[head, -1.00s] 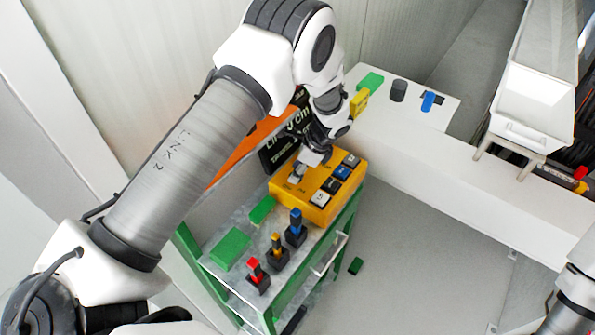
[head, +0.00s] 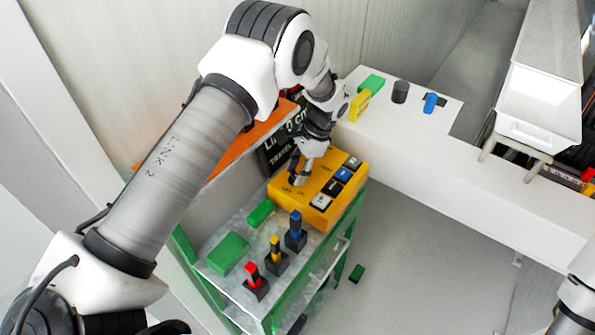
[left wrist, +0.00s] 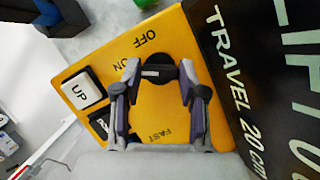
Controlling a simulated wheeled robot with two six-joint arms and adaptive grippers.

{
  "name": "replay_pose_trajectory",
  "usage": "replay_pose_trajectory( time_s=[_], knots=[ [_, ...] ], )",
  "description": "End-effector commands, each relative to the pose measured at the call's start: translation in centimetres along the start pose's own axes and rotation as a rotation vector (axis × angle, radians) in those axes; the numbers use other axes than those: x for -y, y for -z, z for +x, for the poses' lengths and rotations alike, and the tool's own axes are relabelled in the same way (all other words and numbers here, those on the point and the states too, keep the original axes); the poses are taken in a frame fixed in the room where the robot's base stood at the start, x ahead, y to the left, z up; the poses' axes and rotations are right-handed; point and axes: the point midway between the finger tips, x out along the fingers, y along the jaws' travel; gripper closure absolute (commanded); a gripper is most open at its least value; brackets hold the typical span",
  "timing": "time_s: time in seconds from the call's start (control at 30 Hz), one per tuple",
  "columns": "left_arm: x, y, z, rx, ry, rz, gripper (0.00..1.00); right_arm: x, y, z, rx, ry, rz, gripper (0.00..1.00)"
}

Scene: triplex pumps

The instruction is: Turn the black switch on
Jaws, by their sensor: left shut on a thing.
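The yellow control box (head: 290,208) stands on the far end of the green-framed cart. In the left wrist view its top (left wrist: 112,55) carries OFF, ON and FAST lettering. The black switch (left wrist: 158,74) is a dark round-ended piece near the OFF and ON words. My left gripper (left wrist: 158,70) has one finger on each side of the switch and is shut on it. In the head view my left gripper (head: 297,179) reaches down onto the box's left part and hides the switch. My right gripper is out of view.
Several buttons, including a white one (head: 321,202) and a blue one (head: 343,174), line the box's right side. Red (head: 252,270), yellow (head: 276,247) and blue (head: 296,222) levers stand nearer on the cart. A dark sign (head: 275,155) stands behind the box.

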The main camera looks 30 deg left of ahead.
Motion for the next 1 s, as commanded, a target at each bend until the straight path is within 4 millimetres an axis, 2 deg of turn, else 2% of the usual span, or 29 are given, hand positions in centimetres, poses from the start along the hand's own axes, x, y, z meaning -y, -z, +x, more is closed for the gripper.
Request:
replay_pose_trajectory(
  time_s=[0.4, 0.43, 0.47, 0.5, 0.87, 1.0],
  knots=[
    [-0.17, -0.11, 0.35, 0.006, -0.009, -0.008, 0.93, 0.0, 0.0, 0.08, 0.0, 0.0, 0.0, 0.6],
    [-0.17, -0.11, 0.35, 0.006, -0.009, -0.008, 0.48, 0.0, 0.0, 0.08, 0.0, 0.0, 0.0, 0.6],
    [-0.16, -0.1, 0.33, 0.006, -0.008, -0.008, 0.37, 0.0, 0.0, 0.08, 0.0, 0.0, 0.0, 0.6],
    [-0.15, -0.09, 0.3, 0.005, -0.008, -0.007, 0.33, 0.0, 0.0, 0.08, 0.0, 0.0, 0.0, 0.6],
    [-0.05, -0.04, 0.09, 0.002, -0.004, -0.006, 0.33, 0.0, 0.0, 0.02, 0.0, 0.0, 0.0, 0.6],
    [-0.18, -0.16, -0.18, 0.003, 0.028, 0.07, 0.33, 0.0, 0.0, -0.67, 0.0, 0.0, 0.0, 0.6]
  ],
)
